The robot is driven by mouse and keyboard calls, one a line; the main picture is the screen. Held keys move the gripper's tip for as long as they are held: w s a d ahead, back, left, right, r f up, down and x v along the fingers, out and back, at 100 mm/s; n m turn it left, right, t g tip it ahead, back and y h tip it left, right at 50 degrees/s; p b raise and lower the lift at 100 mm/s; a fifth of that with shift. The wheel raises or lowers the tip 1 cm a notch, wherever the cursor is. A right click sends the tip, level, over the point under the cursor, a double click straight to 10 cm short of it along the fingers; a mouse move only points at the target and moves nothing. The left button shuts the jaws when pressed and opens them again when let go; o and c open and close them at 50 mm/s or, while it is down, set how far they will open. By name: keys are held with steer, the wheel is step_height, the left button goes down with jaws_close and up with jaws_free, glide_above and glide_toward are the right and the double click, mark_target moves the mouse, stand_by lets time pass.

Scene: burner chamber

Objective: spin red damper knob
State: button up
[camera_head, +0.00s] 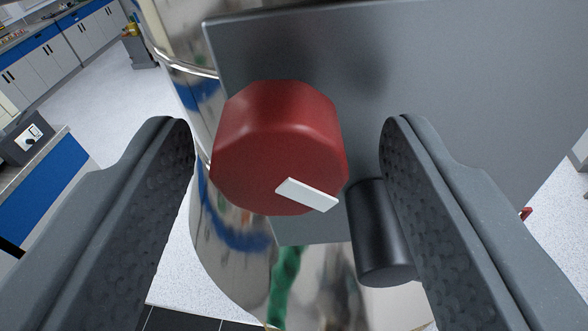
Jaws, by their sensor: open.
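The red damper knob (275,140) is a faceted round knob on a grey metal panel (450,90). A white pointer mark (307,195) on its face points to the lower right. My gripper (288,150) is open, with one finger to the left and one to the right of the knob. Both fingers look apart from the knob, with a wider gap on the right. How far the fingertips reach along the knob's depth I cannot tell.
A black cylinder (383,235) sticks out from the panel below right of the knob, close to my right finger. A shiny metal vessel (225,225) stands behind the panel. Lab benches (75,55) and a blue-sided counter (45,190) are at the left. The pale floor (110,95) between them is clear.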

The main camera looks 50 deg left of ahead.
steer(key=v, duration=1.3)
steer(key=shift+s+d, duration=0.2)
steer(key=shift+d, duration=0.1)
steer(key=shift+a, duration=0.1)
steer(key=a+f+m+t+h+b, duration=0.2)
steer(key=a+f+m+h+b, duration=0.3)
steer(key=a+f+b, duration=0.35)
steer(key=s+f+m+h+b, duration=0.1)
steer(key=f+h, duration=0.1)
steer(key=f, duration=0.2)
steer(key=s+d+f+m+t+h+b, duration=0.1)
steer(key=s+f+h+b, duration=0.1)
steer(key=f, duration=0.3)
steer(key=s+f+m+t+h+b, duration=0.1)
steer(key=f+h, duration=0.2)
steer(key=f, duration=0.1)
steer(key=shift+s+f+b, duration=0.2)
steer(key=shift+f+b, duration=0.05)
steer(key=shift+b, duration=0.15)
steer(key=shift+d, duration=0.15)
